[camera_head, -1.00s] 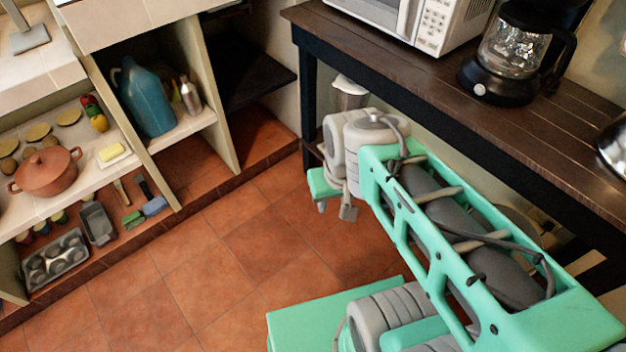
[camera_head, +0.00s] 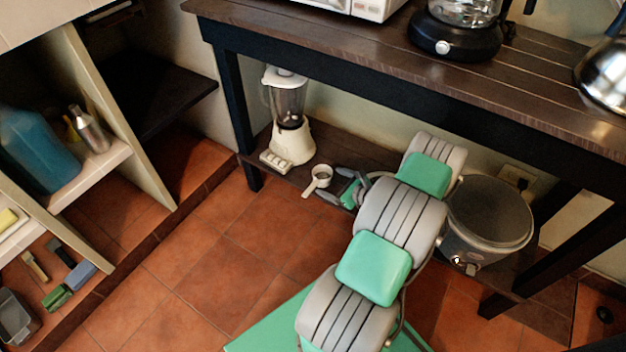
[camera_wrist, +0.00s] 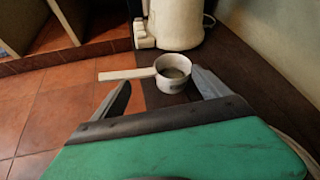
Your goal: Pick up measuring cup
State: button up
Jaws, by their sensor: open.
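The measuring cup (camera_head: 321,176) is small and white with a straight handle. It sits upright on the low dark shelf under the table, in front of the blender, with its handle pointing out over the shelf's front edge. In the wrist view the cup (camera_wrist: 172,72) is just ahead of my gripper (camera_wrist: 160,88), its handle pointing left. My gripper is open and empty, its two dark fingers apart on either side below the cup. In the head view my gripper (camera_head: 338,194) is low by the shelf, just right of the cup, partly hidden by my arm.
A white blender (camera_head: 289,125) stands right behind the cup; its base (camera_wrist: 176,24) fills the top of the wrist view. A grey pot (camera_head: 488,222) is on the shelf to the right. The dark table (camera_head: 400,95) overhangs the shelf. Floor in front is clear.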

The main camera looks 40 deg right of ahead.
aim_at(328, 181)
jog(key=shift+s+d+f+m+t+h, duration=0.15)
jog(key=shift+s+d+f+m+h, duration=0.1)
jog(key=shift+d+f+m, duration=0.25)
jog(key=shift+s+d+f+m+t+h, duration=0.15)
jog(key=shift+s+d+f+m+h, duration=0.1)
jog(key=shift+f+m, duration=0.35)
jog(key=shift+w+d+f+m, duration=0.15)
jog(key=shift+f+m, duration=0.1)
jog(key=shift+m, duration=0.05)
jog(key=b+x, duration=0.3)
jog(key=x, duration=0.3)
jog(key=shift+w+d+f, duration=0.1)
jog(key=shift+w+f, duration=0.1)
jog(key=shift+f, duration=0.1)
jog(key=shift+w, duration=0.35)
jog(key=shift+c, duration=0.5)
jog(key=c, duration=1.4)
jog(key=shift+r, duration=0.1)
